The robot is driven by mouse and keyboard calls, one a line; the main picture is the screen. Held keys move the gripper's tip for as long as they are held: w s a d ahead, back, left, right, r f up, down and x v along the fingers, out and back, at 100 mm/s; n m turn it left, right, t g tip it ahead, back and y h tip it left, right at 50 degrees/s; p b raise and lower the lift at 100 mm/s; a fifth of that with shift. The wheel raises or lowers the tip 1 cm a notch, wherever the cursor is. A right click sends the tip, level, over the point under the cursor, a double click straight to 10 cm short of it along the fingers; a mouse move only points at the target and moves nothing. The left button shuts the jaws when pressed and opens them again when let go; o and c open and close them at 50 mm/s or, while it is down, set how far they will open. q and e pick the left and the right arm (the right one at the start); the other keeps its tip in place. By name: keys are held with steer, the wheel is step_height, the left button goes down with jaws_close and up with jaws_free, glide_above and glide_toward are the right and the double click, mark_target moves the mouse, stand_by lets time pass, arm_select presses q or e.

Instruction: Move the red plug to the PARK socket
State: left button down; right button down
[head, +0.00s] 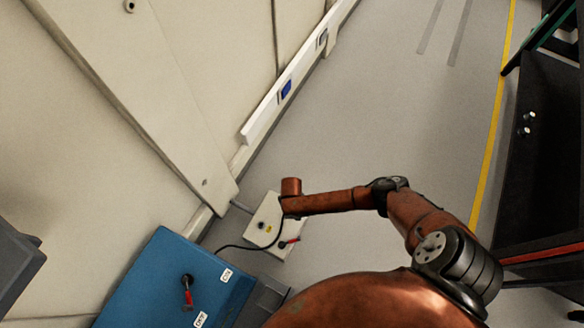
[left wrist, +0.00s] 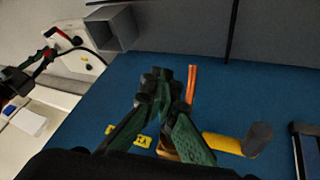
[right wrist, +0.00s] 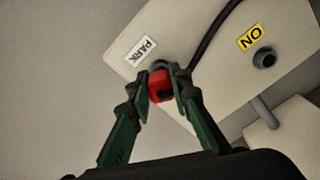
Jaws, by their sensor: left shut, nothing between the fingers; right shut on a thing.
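The red plug (right wrist: 160,87) is between the fingertips of my right gripper (right wrist: 161,84), which is shut on it. It sits at the grey-rimmed PARK socket (right wrist: 159,64), beside the white PARK label (right wrist: 141,51). I cannot tell whether it is fully seated. My left gripper (left wrist: 160,82) is shut and empty above a blue surface (left wrist: 200,62), away from the plug.
A black cable (right wrist: 207,33) runs over the box near the plug. A blue panel (head: 150,275) with a red-handled part (head: 187,292) stands beside the box. A yellow cylinder (left wrist: 222,144) lies near my left gripper. Grey floor (head: 400,110) is open to the right.

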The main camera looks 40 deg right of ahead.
steer(key=shift+f, duration=0.5)
stand_by(0.3)
steer(key=c, duration=1.7)
jaws_free()
step_height(320, 180, up, 12)
